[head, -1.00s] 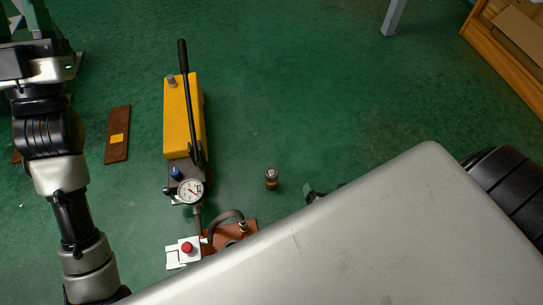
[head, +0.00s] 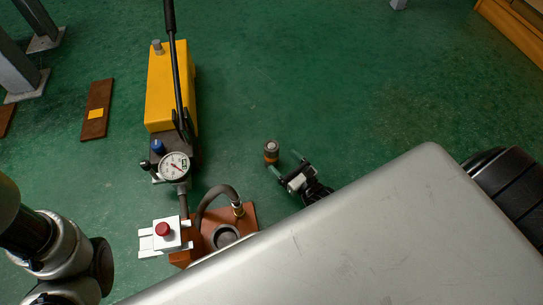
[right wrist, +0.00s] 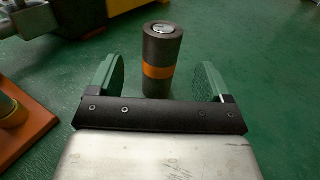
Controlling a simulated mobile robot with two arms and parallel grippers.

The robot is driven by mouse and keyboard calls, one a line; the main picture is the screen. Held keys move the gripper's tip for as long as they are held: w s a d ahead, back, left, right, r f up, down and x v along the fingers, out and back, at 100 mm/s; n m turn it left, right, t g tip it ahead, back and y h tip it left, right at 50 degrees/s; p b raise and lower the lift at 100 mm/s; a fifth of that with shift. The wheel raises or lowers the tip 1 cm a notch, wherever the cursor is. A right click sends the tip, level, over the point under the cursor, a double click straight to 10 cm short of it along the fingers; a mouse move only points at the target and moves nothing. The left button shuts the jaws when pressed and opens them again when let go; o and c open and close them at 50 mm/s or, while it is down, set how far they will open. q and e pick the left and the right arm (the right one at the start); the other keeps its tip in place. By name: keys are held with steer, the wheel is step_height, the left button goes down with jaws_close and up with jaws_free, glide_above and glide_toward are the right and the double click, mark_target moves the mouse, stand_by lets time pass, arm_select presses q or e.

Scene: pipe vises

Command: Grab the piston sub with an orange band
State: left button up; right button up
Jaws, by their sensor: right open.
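The piston sub (head: 271,151) is a small dark cylinder with an orange band and a bright metal top, standing upright on the green floor. In the right wrist view the piston sub (right wrist: 162,52) shows in line with the gap between my fingers, with its orange band clearly visible. My right gripper (head: 285,163) is open and empty, its green-padded fingertips just short of the piston sub. In the right wrist view the gripper (right wrist: 160,82) has a finger on each side of the line to it. My left gripper is out of view; only parts of my left arm show at the lower left.
A yellow hand pump (head: 170,90) with a black lever and gauge (head: 174,166) stands left of the piston sub. An orange-brown base (head: 247,215) with a hose and a red-button box (head: 162,230) lies below. Floor above and right of the piston sub is clear.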

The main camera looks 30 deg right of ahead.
mark_target(277, 155)
steer(key=shift+w+a+f, duration=0.1)
steer(key=shift+w+a, duration=0.05)
steer(key=shift+w, duration=0.55)
steer(key=b+x, duration=0.3)
steer(key=x, duration=0.1)
steer(key=shift+w+f, duration=0.15)
steer(key=shift+w, duration=0.45)
steer(key=shift+c, duration=0.3)
jaws_close()
steer(key=shift+r, duration=0.35)
